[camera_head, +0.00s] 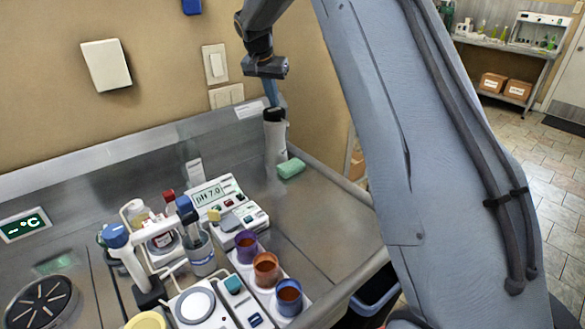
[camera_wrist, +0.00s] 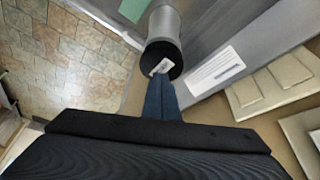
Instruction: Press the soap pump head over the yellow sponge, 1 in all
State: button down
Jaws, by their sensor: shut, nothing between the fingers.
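A grey upright cylinder with a black top (camera_head: 275,138), seemingly the soap pump, stands at the back right of the metal counter. In the wrist view its black top (camera_wrist: 160,56) bears a small white mark. A sponge-like block (camera_head: 291,168) lies beside its base and looks green, not yellow; it also shows in the wrist view (camera_wrist: 133,9). My gripper (camera_head: 272,103) points down, with its blue fingers shut and empty, right at the black top. In the wrist view the fingertips (camera_wrist: 159,79) overlap the edge of that top; I cannot tell whether they touch.
A pH meter (camera_head: 212,196), bottles, a stand and a white rack with several coloured cups (camera_head: 266,269) crowd the counter's left and middle. The counter (camera_head: 330,215) is bare at the right. A wall with switches (camera_head: 215,64) rises behind.

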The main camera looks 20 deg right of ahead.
notch_tip(320, 180, up, 6)
jog(key=p, duration=0.2)
dwell(0.7)
jog(key=shift+s+f, duration=0.25)
jog(key=shift+s, duration=0.1)
jog(key=s+f+n+y+b, duration=0.1)
jog(key=s+f, duration=0.5)
jog(key=s, duration=0.8)
jog(key=s+f+n+g+y+b, duration=0.1)
jog(key=s+f+n+b, duration=0.2)
jog(key=s+f, duration=0.4)
jog(key=s+f+n+g+b, duration=0.1)
jog(key=s+f, duration=0.6)
jog(key=s, duration=1.4)
jog(key=shift+d+f+n+y+b, duration=0.15)
jog(key=shift+n+y+b, duration=0.35)
jog(key=shift+n, duration=0.8)
